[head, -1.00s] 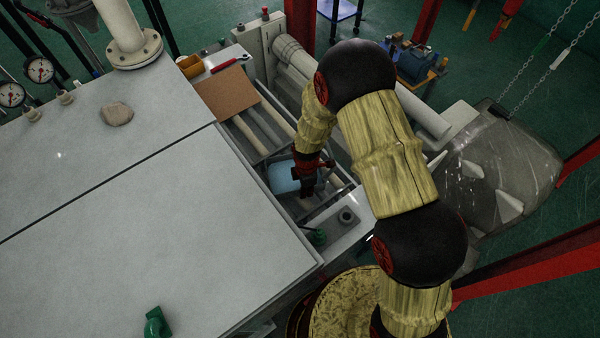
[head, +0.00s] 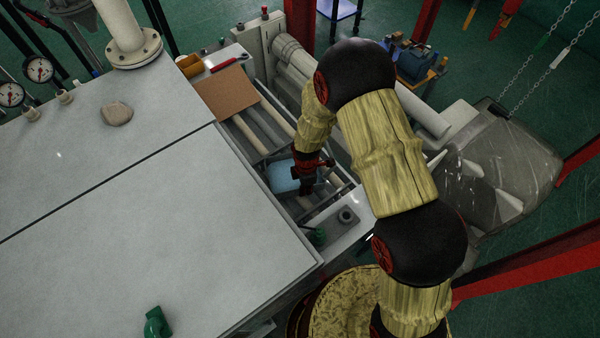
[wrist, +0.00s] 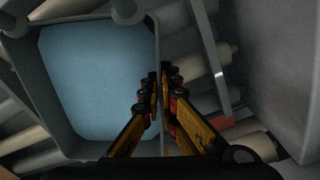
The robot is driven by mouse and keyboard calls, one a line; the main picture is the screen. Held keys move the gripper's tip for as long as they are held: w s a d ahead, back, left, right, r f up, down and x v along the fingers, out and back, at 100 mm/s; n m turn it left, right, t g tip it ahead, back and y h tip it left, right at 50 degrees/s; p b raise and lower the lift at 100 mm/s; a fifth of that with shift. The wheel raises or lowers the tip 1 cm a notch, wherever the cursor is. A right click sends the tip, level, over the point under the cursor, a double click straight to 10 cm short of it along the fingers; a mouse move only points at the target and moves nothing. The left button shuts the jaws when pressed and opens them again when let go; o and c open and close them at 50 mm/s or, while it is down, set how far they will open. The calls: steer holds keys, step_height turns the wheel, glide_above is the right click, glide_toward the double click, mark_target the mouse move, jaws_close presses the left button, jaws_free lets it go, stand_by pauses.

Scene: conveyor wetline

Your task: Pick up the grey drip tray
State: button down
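The grey drip tray (wrist: 97,152) fills the left of the wrist view, with a flat light-blue area inside its grey walls. In the head view the tray's blue inside (head: 281,177) shows on the rollers, partly hidden by my gripper. My gripper (wrist: 161,82) is at the tray's right wall in the wrist view. Its two fingers are drawn close together, one on each side of that wall, and look shut on it. In the head view my gripper (head: 308,184) points down at the tray's right side. The tray's underside is hidden.
The roller conveyor (head: 262,125) runs between side rails, with a brown board (head: 227,93) farther up. A large grey cabinet top (head: 150,225) lies left. A grey end plate (head: 345,228) with a green knob (head: 318,237) is close in front. A pale pipe (head: 290,52) runs behind.

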steer(key=shift+r, duration=0.2)
steer(key=shift+r+b, duration=0.6)
steer(key=shift+r, duration=4.2)
